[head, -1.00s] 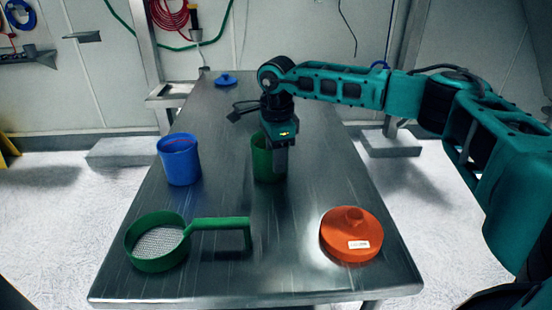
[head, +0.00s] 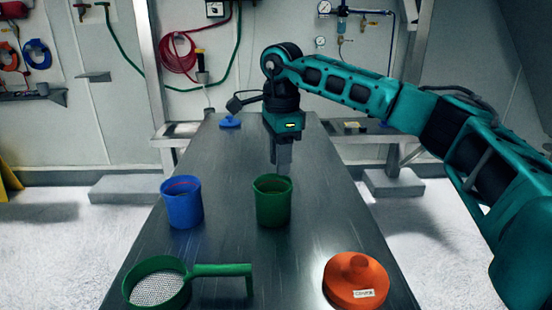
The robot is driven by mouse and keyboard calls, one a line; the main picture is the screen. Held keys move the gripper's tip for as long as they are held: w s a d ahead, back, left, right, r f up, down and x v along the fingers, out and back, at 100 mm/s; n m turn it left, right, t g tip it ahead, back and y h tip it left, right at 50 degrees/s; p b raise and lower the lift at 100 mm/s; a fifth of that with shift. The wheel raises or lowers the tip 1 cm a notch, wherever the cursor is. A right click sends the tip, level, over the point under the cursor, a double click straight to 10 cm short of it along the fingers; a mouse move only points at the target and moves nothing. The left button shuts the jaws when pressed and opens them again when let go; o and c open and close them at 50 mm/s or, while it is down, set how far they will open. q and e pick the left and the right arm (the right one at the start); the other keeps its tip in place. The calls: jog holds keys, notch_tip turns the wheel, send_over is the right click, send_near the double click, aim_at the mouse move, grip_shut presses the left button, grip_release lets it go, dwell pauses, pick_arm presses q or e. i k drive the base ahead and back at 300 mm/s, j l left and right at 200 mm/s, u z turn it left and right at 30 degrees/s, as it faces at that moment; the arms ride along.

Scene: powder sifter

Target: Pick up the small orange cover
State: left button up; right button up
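The orange cover (head: 350,283) is a round lid with a knob on top and a small white label on its side. It lies on the metal table at the front right, cut slightly by the picture's lower edge. My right gripper (head: 283,170) points down just behind and above the green cup, well back and left of the orange cover. Its fingers look close together, but I cannot tell whether they are shut. No object shows in them. My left gripper is not in view.
A green cup (head: 273,207) stands mid-table, with a blue cup (head: 183,208) to its left. A green-handled sifter (head: 157,284) lies front left. A blue lid (head: 230,122) lies at the far end. The metal table (head: 225,245) is bare between the sifter and cups.

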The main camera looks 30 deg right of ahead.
aim_at(354, 281)
jog(key=j, duration=0.5)
jog(key=k+j, duration=0.15)
jog(key=j, duration=0.8)
jog(key=k, duration=0.05)
